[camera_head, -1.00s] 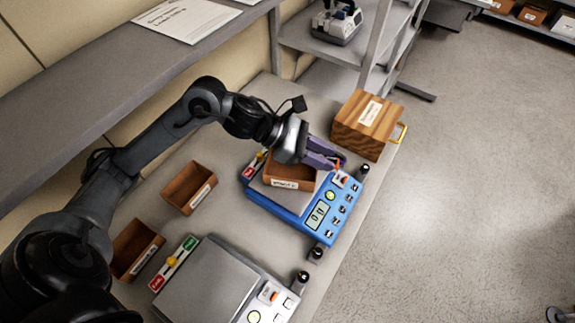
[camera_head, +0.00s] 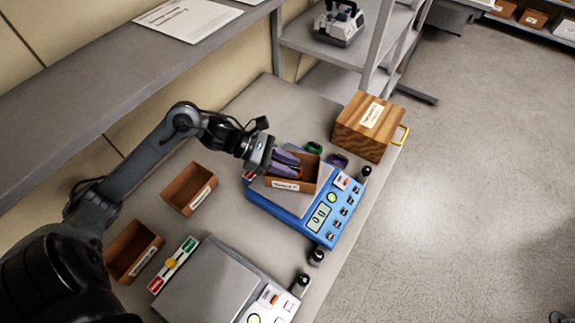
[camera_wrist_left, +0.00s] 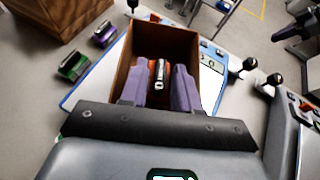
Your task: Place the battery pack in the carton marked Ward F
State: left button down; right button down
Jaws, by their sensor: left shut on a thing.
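My left gripper (camera_head: 285,166) reaches over the open brown carton (camera_head: 291,187) on the blue device. Its purple fingers point down into the carton in the left wrist view (camera_wrist_left: 159,80). They are shut on a narrow battery pack (camera_wrist_left: 159,74) with a dark and silver top and orange-red sides, mostly hidden between them. Whether it touches the carton floor I cannot tell. The carton's front label seems to begin with "Ward"; its letter is too small to read surely. A green pack (camera_head: 314,148) and a purple pack (camera_head: 337,160) lie behind the device.
Two more labelled cartons, one (camera_head: 190,189) nearer the carton and one (camera_head: 134,250) nearer me, stand left on the table. A wooden box (camera_head: 368,126) stands at the back right. A grey-topped device (camera_head: 207,281) is in front. Free table lies behind the cartons.

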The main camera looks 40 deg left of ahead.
pick_arm(q)
jog(key=shift+f, duration=0.3)
jog(key=shift+f+b, duration=0.2)
jog(key=shift+b, duration=0.1)
jog(key=c, duration=1.1)
grip_release()
jog(key=shift+r, duration=0.1)
